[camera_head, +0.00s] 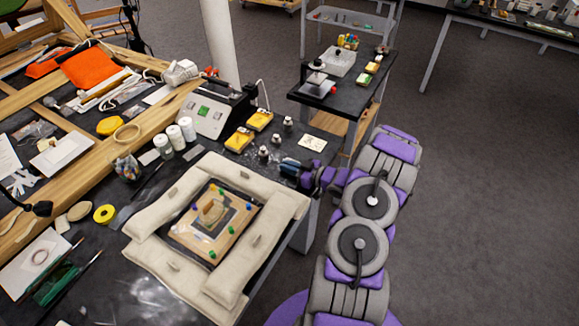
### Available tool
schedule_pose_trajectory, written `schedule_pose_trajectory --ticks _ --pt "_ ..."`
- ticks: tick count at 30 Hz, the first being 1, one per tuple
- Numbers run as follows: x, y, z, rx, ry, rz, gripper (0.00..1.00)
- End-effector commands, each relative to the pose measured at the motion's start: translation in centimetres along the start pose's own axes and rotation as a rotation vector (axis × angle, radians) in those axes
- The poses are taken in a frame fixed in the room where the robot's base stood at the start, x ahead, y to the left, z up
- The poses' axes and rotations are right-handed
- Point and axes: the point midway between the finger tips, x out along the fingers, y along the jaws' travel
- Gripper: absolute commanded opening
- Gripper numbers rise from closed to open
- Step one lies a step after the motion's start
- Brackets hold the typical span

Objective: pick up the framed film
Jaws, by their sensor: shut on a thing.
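My gripper (287,165) is low over the right edge of the black bench, beside several small dark jars with pale tops. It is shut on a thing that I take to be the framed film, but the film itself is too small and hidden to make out. To its lower left, pale padded cushions (262,243) form a square around a tan board (191,233). On the board a small brown fragment (211,211) sits on a dark patch, with coloured pins around it.
A grey device (206,113), two yellow-topped boxes (239,140) and white bottles (187,128) stand behind the cushions. A pale card (313,143) lies at the bench corner. A smaller black table (349,92) stands beyond. Open grey floor (480,200) lies to the right.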

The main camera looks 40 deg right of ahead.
Motion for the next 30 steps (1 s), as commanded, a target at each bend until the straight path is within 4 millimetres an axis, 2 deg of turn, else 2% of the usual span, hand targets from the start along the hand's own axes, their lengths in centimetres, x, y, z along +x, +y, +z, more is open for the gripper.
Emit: schedule_pose_trajectory --ticks 30 --pt "-14.1 0.1 2.1 0.0 -0.001 0.005 0.0"
